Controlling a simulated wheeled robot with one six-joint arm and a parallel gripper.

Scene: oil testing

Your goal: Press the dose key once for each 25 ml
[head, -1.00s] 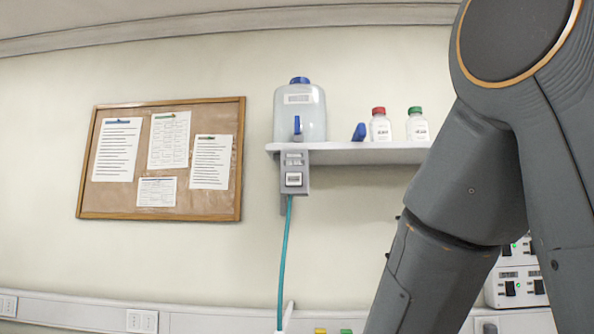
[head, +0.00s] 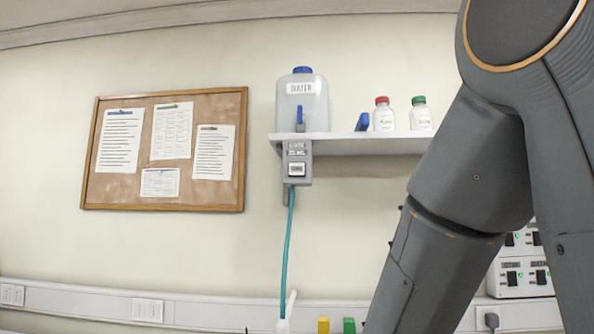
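A grey dosing unit (head: 297,158) hangs at the left front end of the wall shelf. Its upper label seems to read 25 ml, and a pale key (head: 297,169) sits below the label. A translucent water container (head: 312,108) with a blue cap and blue tap stands on the shelf above the unit. A teal hose (head: 288,240) runs down from the unit to a white piece (head: 287,312) at the bottom edge. My arm fills the right side; my gripper is out of the picture below.
The shelf (head: 375,143) also carries a blue object (head: 362,122), a red-capped bottle (head: 383,115) and a green-capped bottle (head: 420,114). Yellow (head: 323,325) and green (head: 348,325) blocks show at the bottom. Switch boxes (head: 518,277) stand behind my arm. A notice board (head: 166,150) hangs left.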

